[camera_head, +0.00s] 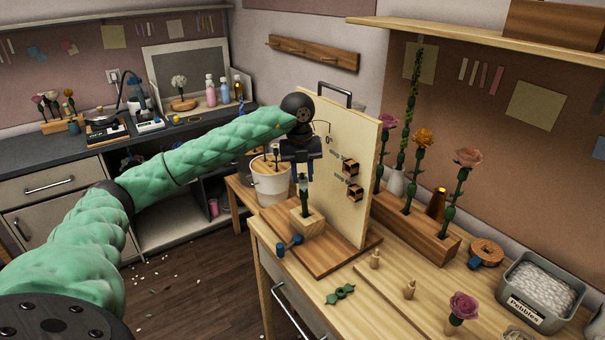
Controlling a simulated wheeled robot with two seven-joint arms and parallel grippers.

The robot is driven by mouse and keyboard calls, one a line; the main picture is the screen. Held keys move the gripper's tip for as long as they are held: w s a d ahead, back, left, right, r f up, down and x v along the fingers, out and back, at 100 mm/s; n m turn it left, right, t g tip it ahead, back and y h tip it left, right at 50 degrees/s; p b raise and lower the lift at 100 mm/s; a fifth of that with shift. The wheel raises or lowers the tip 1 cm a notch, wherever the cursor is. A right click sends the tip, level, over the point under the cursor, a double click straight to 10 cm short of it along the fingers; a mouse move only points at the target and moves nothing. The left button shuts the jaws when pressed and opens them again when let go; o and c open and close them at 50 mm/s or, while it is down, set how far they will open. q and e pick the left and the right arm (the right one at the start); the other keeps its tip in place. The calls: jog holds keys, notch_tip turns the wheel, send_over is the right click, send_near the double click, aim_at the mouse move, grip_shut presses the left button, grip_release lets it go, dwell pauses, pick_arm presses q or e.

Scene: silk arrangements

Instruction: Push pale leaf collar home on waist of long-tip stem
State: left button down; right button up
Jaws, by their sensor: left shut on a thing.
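My left gripper (303,172) points down over the work table and is shut on a small pale green piece (303,180), which looks like the pale leaf collar. Below it a dark green stem (306,208) stands upright in a square wooden block (306,220) on a brown base board. The piece is in line with the stem's upper part. The fingers hide most of it, so I cannot tell how it sits on the stem. A darker green leaf collar (340,294) lies loose on the table. My right gripper is not in view.
A tall pale board (345,130) with small wooden brackets stands right behind the stem. A white bucket (270,185) is to the left. A wooden rack (420,225) of flower stems, small wooden pegs and a pebble tin (515,310) are to the right.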

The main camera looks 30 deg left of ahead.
pick_arm(q)
jog(key=shift+f+b, duration=0.5)
jog(key=shift+f, duration=0.3)
dwell(0.6)
jog(key=c, duration=1)
grip_release()
jog(key=shift+c, duration=0.2)
jog(key=shift+o, duration=0.5)
jog(key=o, duration=0.6)
jog(key=shift+c, duration=0.2)
